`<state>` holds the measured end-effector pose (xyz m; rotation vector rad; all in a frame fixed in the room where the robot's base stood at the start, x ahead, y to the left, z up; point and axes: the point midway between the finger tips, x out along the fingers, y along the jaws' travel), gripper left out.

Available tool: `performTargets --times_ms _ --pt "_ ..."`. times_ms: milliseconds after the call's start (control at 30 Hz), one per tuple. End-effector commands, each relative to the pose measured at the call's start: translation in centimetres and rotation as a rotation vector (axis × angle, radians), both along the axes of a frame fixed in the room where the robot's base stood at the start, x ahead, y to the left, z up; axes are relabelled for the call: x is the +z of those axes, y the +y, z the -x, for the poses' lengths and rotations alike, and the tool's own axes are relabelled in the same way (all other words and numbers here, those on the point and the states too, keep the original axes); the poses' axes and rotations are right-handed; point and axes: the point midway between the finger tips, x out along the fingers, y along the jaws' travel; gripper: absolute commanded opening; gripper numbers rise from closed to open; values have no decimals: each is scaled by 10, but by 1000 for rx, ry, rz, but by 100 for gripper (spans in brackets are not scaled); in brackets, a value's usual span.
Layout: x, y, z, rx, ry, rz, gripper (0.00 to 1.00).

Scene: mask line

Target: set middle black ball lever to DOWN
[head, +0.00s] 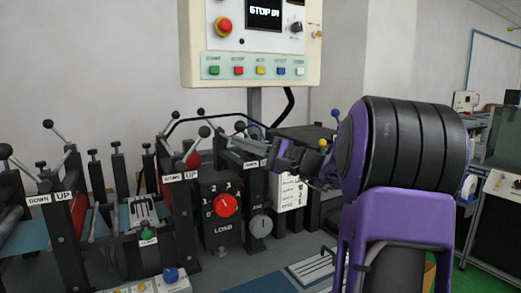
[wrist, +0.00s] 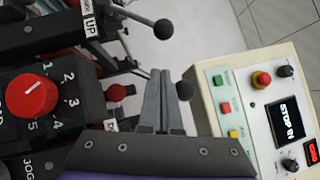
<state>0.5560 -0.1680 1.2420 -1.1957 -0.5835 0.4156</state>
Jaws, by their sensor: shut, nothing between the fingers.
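Several levers with black ball ends stand along the machine. The middle black ball lever (head: 203,131) seems to be the one on the middle post, tilted up to the right above a DOWN/UP label (head: 180,177). In the wrist view I take its ball (wrist: 163,29) to be the upper one, beyond the fingertips. A second black ball (wrist: 184,90), apparently of the right lever (head: 239,126), shows beside my fingertips; I cannot tell whether they touch. My gripper (head: 278,150) is shut and empty near the right post; its fingers (wrist: 163,85) also show in the wrist view.
A red dial (head: 227,205) on a black LOAD box sits between the middle and right posts. A control panel (head: 250,55) with a red stop button hangs above. Several upright posts crowd the left side; open floor shows beyond the levers in the wrist view.

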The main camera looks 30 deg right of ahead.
Motion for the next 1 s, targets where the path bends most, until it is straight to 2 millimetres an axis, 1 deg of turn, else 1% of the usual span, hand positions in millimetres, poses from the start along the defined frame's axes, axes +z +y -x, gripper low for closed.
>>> performTargets --times_ms 33,67,200,333,467,800,1000 --pt "2 7 -8 4 -1 -1 0" --pt "4 11 -11 3 0 1 0" --pt "10 31 -11 1 0 1 0" --pt "13 40 -12 -1 1 1 0" --pt "15 44 -12 -1 1 1 0" --pt "15 44 -12 -1 1 2 0" --pt "19 47 -12 0 1 39 0"
